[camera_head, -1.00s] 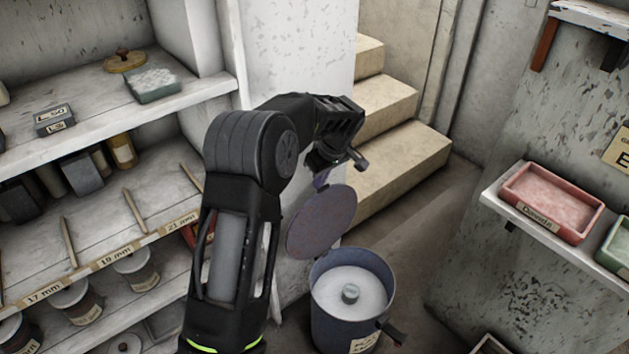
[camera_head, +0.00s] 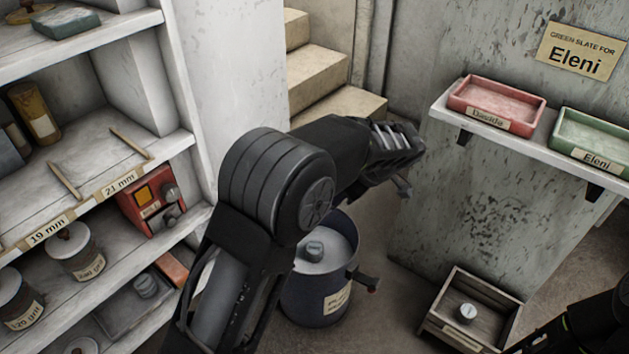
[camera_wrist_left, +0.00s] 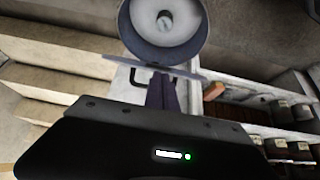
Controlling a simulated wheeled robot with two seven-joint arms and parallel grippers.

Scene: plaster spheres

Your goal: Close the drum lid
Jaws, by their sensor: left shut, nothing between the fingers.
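The drum (camera_head: 318,300) is a dark blue-grey bucket on the floor, partly hidden behind my left arm. It holds white material with a small grey knobbed piece (camera_head: 313,251) on top. Its mouth also shows from above in the left wrist view (camera_wrist_left: 127,30). The lid (camera_wrist_left: 135,68) stands open, seen nearly edge-on between the drum and my fingers; my arm hides it in the head view. My left gripper (camera_head: 403,187) is shut and empty, above and beyond the drum; its fingers (camera_wrist_left: 160,92) point toward the lid. Part of my right arm shows at lower right, its jaws unclear.
Shelves with jars (camera_head: 75,250) and a red box (camera_head: 150,208) stand on the left. Stairs (camera_head: 318,75) rise behind. A wall shelf holds a red tray (camera_head: 497,103) and a green tray (camera_head: 597,140). A wooden crate (camera_head: 440,322) lies on the floor right of the drum.

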